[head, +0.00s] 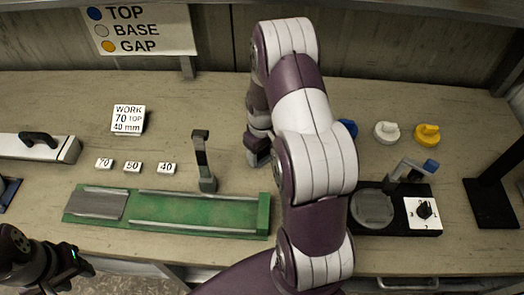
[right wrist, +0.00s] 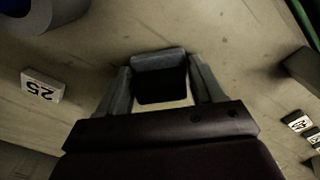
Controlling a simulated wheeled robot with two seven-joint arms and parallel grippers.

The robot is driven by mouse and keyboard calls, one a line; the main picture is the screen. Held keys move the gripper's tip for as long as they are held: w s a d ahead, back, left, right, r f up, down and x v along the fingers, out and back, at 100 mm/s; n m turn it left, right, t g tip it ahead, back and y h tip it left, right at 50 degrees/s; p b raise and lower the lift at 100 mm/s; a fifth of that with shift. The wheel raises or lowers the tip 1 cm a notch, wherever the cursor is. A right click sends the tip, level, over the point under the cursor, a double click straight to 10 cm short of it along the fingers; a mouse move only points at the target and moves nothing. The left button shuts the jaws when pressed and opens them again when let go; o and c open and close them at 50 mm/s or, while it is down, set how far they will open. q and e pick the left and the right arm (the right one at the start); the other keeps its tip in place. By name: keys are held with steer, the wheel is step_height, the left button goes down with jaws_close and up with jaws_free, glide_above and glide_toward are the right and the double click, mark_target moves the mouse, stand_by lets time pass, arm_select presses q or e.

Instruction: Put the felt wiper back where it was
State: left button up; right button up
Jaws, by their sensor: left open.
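A small block with a grey face and a dark side, which I take to be the felt wiper (right wrist: 160,65), is between the fingers of my right gripper (right wrist: 162,85) in the right wrist view. The fingers lie close against both of its sides. In the head view my right gripper (head: 258,150) is low over the bench behind the green tray, partly hidden by my own arm, and the wiper cannot be made out there. My left gripper (head: 62,262) is open and empty at the front left, near the bench edge.
The green tray (head: 264,216) with an upright post (head: 203,160) stands left of my right arm. A black fixture (head: 428,222) stands on the right, with white (head: 387,132) and yellow (head: 427,134) knobs behind it. Number tiles (head: 133,166) and a card (head: 128,119) are at left.

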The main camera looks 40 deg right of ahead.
steer(key=shift+o, duration=1.2)
steer(key=shift+s, duration=0.1)
steer(key=shift+r, duration=0.1)
steer(key=shift+r, duration=0.3)
step_height(320, 180, up, 11)
steer(key=s+a, duration=0.4)
steer(key=a, duration=0.3)
steer(key=s+a+t, duration=0.1)
steer(key=s+a, duration=0.4)
steer(key=a, duration=0.3)
steer(key=shift+s+r+m+b, duration=0.3)
steer(key=shift+r+m+b, duration=0.05)
steer(key=shift+m+b, duration=0.05)
